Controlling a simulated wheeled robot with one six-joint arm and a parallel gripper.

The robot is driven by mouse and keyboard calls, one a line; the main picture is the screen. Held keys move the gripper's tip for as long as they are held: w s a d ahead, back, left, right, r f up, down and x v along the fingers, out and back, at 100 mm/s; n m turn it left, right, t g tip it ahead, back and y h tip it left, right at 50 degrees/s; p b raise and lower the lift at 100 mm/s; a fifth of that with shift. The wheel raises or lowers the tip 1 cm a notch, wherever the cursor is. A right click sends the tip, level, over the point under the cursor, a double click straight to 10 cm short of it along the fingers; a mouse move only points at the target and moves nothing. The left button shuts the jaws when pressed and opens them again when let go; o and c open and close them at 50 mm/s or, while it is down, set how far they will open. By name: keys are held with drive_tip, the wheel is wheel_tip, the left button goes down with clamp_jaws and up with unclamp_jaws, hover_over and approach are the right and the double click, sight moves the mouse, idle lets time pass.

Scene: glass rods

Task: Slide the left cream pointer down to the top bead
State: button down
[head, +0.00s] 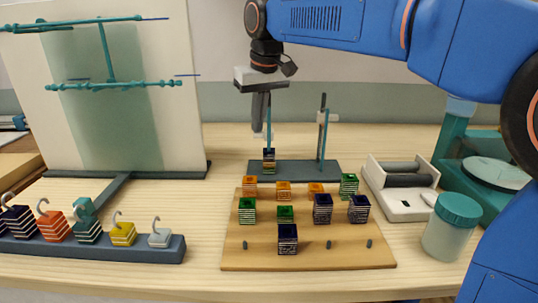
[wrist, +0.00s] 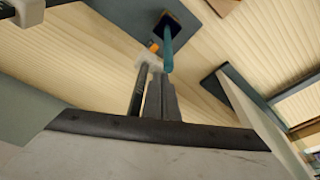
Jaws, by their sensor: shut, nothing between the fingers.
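A dark teal stand (head: 295,172) carries two thin upright rods. The left rod (head: 269,125) is teal and has a short stack of dark and orange beads (head: 269,160) at its foot. My gripper (head: 261,130) points down beside the left rod, fingers shut and empty. A small pale piece, seemingly the left cream pointer (head: 263,135), shows faintly at the fingertips, above the beads. In the wrist view the pale pointer (wrist: 149,61) is just beyond my fingertips (wrist: 158,85), beside the rod (wrist: 167,50); I cannot tell whether they touch. The right rod has a pale pointer (head: 330,117) high up.
A wooden board (head: 310,258) with colored blocks lies in front of the stand. A white tray (head: 402,203) and a teal-lidded jar (head: 450,225) stand to the right. A panel with teal rods (head: 125,110) and a rack of hooked weights (head: 90,246) are to the left.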

drive_tip(key=shift+f, duration=0.2)
idle(0.5)
drive_tip(key=shift+r, duration=0.1)
drive_tip(key=w+a+v, duration=0.1)
drive_tip(key=v, duration=0.7)
drive_tip(key=shift+w+r, duration=0.35)
drive_tip(key=shift+r, duration=0.15)
